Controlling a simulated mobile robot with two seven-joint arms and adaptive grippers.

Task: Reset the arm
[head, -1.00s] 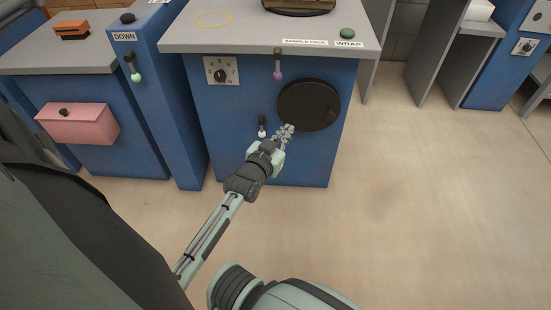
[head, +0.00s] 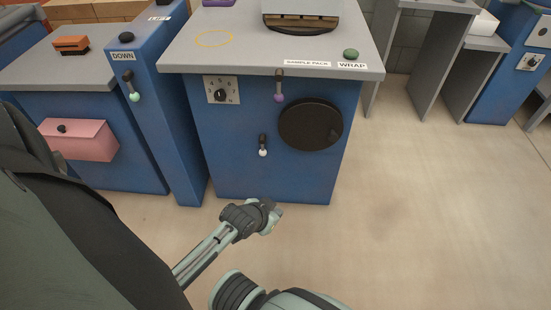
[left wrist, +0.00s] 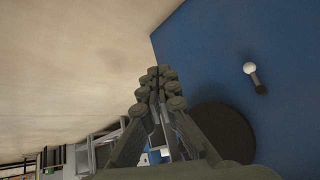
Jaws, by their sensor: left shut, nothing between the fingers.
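My left gripper (head: 272,216) is low in front of the blue wrap machine (head: 230,165) in the head view, apart from it and over the floor. In the left wrist view its fingers (left wrist: 158,88) are together with nothing between them. The machine's front carries a black round disc (head: 310,125), a lever with a white knob (head: 263,147), a lever with a purple knob (head: 279,88) and a dial (head: 221,91). The disc and white knob also show in the left wrist view. My right gripper is not in view.
The grey counter (head: 190,50) has a green button (head: 351,53) at its right edge. To the left stand a narrow blue post (head: 165,110) and a cabinet with a pink box (head: 75,139). Open floor (head: 430,210) lies to the right.

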